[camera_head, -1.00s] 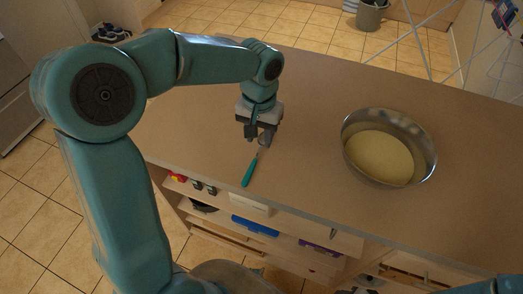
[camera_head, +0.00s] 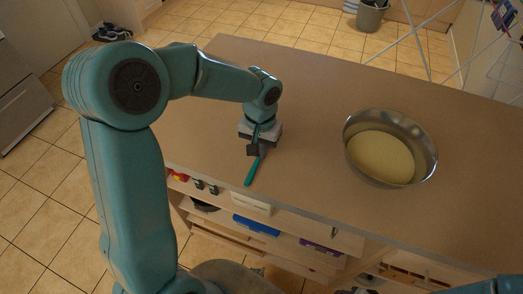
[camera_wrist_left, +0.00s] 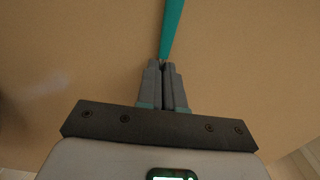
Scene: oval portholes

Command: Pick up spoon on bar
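The spoon (camera_head: 250,174) has a teal handle and lies near the front edge of the brown bar (camera_head: 320,85), its handle pointing toward that edge. In the left wrist view its handle (camera_wrist_left: 172,28) runs up and away from my fingertips. My left gripper (camera_head: 253,150) is over the spoon's other end, pointing down at the bar. In the left wrist view its fingers (camera_wrist_left: 163,66) are nearly together, closed on the thin part of the spoon. The spoon's head is hidden by the gripper. I cannot tell whether the spoon is clear of the bar. My right gripper is not in view.
A large metal bowl (camera_head: 390,150) with pale yellow contents stands on the bar to the right. The bar top between the gripper and the bowl is clear. Open shelves with a blue item (camera_head: 256,225) and a purple item (camera_head: 320,246) are below the front edge.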

